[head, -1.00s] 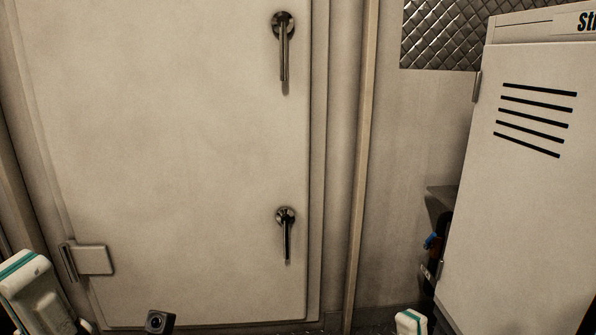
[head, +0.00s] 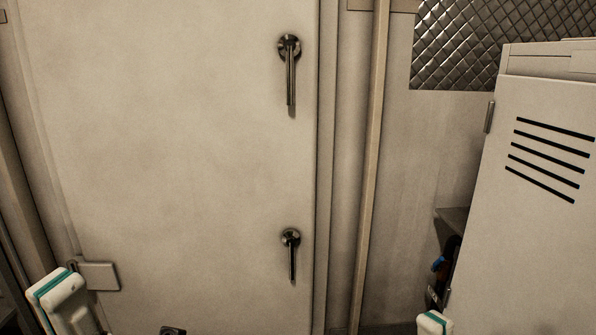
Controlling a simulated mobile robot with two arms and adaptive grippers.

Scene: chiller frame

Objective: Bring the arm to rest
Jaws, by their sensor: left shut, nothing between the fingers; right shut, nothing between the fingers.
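A white arm part of mine with a teal band (head: 62,300) stands at the lower left, in front of the door's hinge. A second white arm part of mine with a teal band (head: 432,323) just shows at the bottom edge, right of centre. A small dark piece (head: 172,330) is cut off by the bottom edge; I cannot tell what it is. The fingers of neither gripper show in the head view.
A large closed off-white door (head: 190,150) fills the left, with an upper handle (head: 290,75) and a lower handle (head: 291,255) hanging down. A vented locker (head: 530,230) stands at the right. Dark and blue items (head: 440,264) show beside it, below a small shelf (head: 453,218).

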